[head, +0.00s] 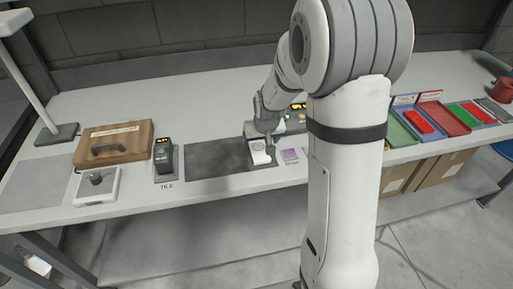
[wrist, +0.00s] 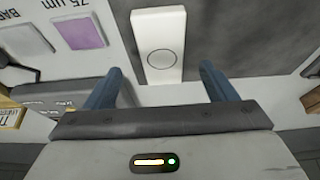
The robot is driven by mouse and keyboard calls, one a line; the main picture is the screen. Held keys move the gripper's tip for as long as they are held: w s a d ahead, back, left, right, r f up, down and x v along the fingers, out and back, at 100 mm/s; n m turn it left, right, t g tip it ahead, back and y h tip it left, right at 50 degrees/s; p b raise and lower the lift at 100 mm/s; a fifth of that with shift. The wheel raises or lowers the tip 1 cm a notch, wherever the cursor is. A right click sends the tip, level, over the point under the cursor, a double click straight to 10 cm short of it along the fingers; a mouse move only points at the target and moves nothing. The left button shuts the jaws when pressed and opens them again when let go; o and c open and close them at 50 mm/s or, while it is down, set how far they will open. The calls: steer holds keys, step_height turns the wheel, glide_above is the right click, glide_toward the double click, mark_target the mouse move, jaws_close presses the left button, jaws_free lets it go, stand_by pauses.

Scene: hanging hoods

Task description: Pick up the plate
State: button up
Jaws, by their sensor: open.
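A white rectangular plate (wrist: 160,36) with a ring mark on its face lies at the right end of a dark grey mat. It also shows in the head view (head: 260,154), just below my gripper. My gripper (wrist: 161,72) is open and empty in the wrist view, with its two blue fingers apart. The near end of the plate lies between the fingertips in the picture, and I cannot tell the height gap. In the head view my gripper (head: 263,136) is over the bench at the plate's far side, partly hidden by my arm.
A purple square (head: 290,155) lies right of the plate. The dark mat (head: 215,162) is otherwise bare. A black device (head: 163,156), a wooden case (head: 114,143) and a white knob box (head: 97,186) stand to the left. Coloured trays (head: 442,118) are at the right.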

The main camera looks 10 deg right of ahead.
mark_target(258, 147)
steer(key=shift+p+x, duration=0.35)
steer(key=shift+x, duration=2)
steer(key=shift+w+a, duration=0.1)
steer(key=shift+a, duration=0.05)
steer(key=c, duration=1.2)
steer(key=shift+o, duration=0.2)
